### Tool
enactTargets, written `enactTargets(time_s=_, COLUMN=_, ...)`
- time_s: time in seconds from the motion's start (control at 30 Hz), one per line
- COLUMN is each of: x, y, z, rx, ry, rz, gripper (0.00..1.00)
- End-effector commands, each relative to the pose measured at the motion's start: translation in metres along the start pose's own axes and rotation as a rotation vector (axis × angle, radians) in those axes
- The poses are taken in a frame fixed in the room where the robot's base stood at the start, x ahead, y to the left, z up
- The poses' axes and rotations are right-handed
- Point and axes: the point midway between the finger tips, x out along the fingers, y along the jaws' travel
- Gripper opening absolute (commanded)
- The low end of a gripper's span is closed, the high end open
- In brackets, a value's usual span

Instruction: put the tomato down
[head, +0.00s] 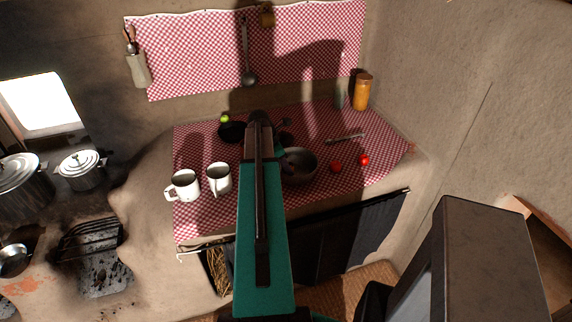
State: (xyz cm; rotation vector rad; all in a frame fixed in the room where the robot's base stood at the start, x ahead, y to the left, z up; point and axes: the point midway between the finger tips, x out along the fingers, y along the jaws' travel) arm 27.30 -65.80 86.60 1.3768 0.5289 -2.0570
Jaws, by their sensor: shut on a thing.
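My gripper (262,118) is at the far end of my green arm, over the back part of the checked counter. It is mostly hidden by the arm. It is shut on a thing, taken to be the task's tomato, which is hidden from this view. Two small red tomatoes show on the red-and-white checked cloth (350,180), right of the dark bowl: one nearer the bowl (335,167) and one further right (364,160). Both are apart from my gripper.
A dark bowl (300,167) stands just right of my arm. Two white mugs (185,187) (219,179) stand to the left. A black pan (231,132) with a green round thing (225,118) is behind. An orange jar (362,92) stands at the back right. Bare cloth shows at right.

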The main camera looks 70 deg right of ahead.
Motion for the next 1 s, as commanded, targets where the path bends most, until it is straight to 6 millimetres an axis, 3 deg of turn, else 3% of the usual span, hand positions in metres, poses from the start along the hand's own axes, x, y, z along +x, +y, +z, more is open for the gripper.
enactTargets(time_s=0.13, x=0.001, y=0.0, z=0.0, rx=0.0, ry=0.0, rz=0.0, gripper=0.15)
enactTargets(time_s=0.17, x=0.001, y=0.0, z=0.0, rx=0.0, ry=0.0, rz=0.0, gripper=0.39)
enactTargets(time_s=0.27, x=0.001, y=0.0, z=0.0, rx=0.0, ry=0.0, rz=0.0, gripper=0.56)
enactTargets(time_s=0.67, x=-0.001, y=0.0, z=0.001, rx=0.001, ry=0.0, rz=0.0, gripper=0.56)
enactTargets(time_s=1.0, x=-0.025, y=0.0, z=0.004, rx=0.001, ry=-0.001, rz=0.002, gripper=0.56)
